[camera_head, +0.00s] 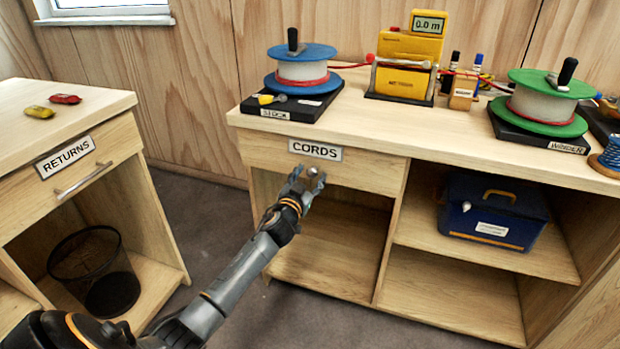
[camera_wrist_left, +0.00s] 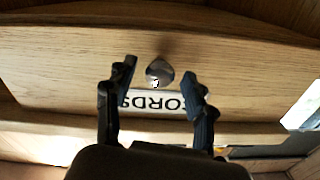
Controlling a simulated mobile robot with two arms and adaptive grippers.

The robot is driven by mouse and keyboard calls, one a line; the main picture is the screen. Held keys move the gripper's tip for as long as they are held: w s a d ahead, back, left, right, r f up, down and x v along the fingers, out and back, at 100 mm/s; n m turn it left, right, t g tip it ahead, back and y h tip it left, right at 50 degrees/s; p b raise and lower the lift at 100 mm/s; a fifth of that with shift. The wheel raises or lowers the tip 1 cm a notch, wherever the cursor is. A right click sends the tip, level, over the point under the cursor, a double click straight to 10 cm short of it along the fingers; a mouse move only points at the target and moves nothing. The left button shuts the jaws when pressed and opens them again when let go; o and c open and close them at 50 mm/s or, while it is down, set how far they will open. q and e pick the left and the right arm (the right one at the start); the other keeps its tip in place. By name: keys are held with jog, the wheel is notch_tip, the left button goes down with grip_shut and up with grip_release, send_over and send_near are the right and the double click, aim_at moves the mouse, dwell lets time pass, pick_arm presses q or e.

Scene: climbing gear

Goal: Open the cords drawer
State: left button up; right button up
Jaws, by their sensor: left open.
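The cords drawer (camera_head: 373,172) is a pale wooden front under the bench top, with a white CORDS label (camera_head: 315,150). It looks shut, flush with the bench. Its round metal knob (camera_head: 313,172) sits just below the label. My left gripper (camera_head: 307,179) is at the knob, fingers open. In the left wrist view the knob (camera_wrist_left: 159,73) shows between and a little beyond the two fingertips of the left gripper (camera_wrist_left: 156,84), with no finger seen touching it. The label is upside down there and partly hidden by the fingers. My right gripper is not in view.
On the bench stand a blue spool (camera_head: 302,75), a yellow meter device (camera_head: 408,62) and a green spool (camera_head: 543,105). A blue case (camera_head: 492,212) sits on a right shelf. A Returns cabinet (camera_head: 62,125) with a wire bin (camera_head: 95,270) stands left. Floor between is clear.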

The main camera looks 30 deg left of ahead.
pick_arm(q)
jog(key=shift+w, duration=0.1)
grip_shut()
dwell(0.3)
